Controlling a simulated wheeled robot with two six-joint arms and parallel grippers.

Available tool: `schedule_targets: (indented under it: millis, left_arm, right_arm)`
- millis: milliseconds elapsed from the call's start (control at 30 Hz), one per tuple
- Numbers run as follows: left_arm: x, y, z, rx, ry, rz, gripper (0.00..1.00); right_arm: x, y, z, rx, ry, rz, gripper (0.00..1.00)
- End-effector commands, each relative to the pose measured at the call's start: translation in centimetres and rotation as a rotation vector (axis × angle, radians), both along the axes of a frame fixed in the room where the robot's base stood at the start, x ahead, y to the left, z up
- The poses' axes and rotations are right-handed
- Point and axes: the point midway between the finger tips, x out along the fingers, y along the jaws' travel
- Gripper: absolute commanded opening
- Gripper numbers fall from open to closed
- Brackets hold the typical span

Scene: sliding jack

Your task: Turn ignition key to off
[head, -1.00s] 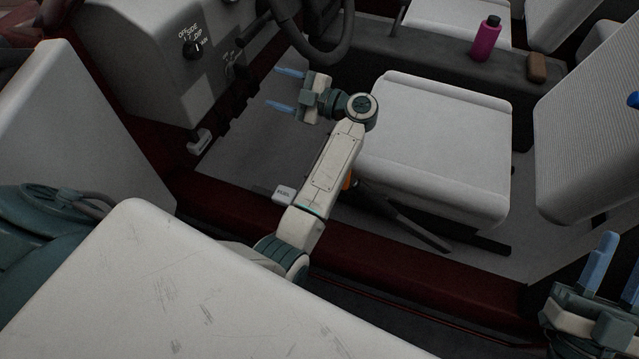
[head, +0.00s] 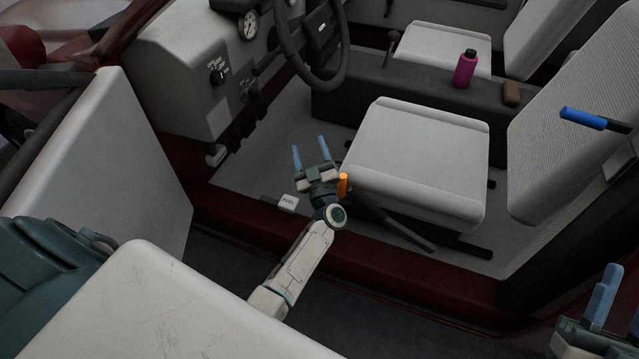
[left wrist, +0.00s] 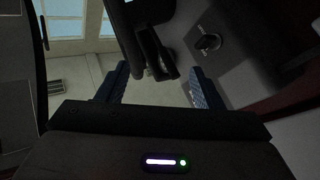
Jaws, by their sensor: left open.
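My left gripper (head: 310,156) is open and empty above the cab floor, in front of the driver's seat and well apart from the dashboard. In the left wrist view, its two fingers (left wrist: 156,88) stand apart with nothing between them. A dark rotary knob with markings (left wrist: 208,42) shows beyond the right finger. My right gripper (head: 608,300) is partly cut off at the lower right.
The steering wheel (head: 318,45) stands right of the dashboard (head: 180,75). The driver's seat (head: 420,160) and an orange-gripped lever (head: 344,185) are right of my left gripper. A red sill (head: 350,255) crosses the doorway. A magenta bottle (head: 466,70) stands on the console.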

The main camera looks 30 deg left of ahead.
Motion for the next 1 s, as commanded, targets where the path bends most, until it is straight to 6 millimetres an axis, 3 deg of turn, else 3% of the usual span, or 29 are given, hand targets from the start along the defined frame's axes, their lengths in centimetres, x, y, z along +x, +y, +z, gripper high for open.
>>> schedule_targets:
  millis: [200, 500, 700, 1000]
  left_arm:
    - [-0.4, -1.8, -3.8, 0.042, 0.151, -0.164, 0.6]
    - [-1.5, -3.5, -8.3, 0.059, 0.307, -0.31, 0.6]
    - [-2.1, -4.0, -9.7, 0.061, 0.356, -0.35, 0.6]
    - [-2.1, -4.1, -10.0, 0.06, 0.362, -0.356, 0.6]
  right_arm:
    - [0.0, 0.0, 1.8, 0.0, 0.0, 0.0, 0.36]
    - [0.0, 0.0, 3.0, 0.0, 0.0, 0.0, 0.36]
    - [0.0, 0.0, 3.2, 0.0, 0.0, 0.0, 0.36]
    - [0.0, 0.0, 3.2, 0.0, 0.0, 0.0, 0.36]
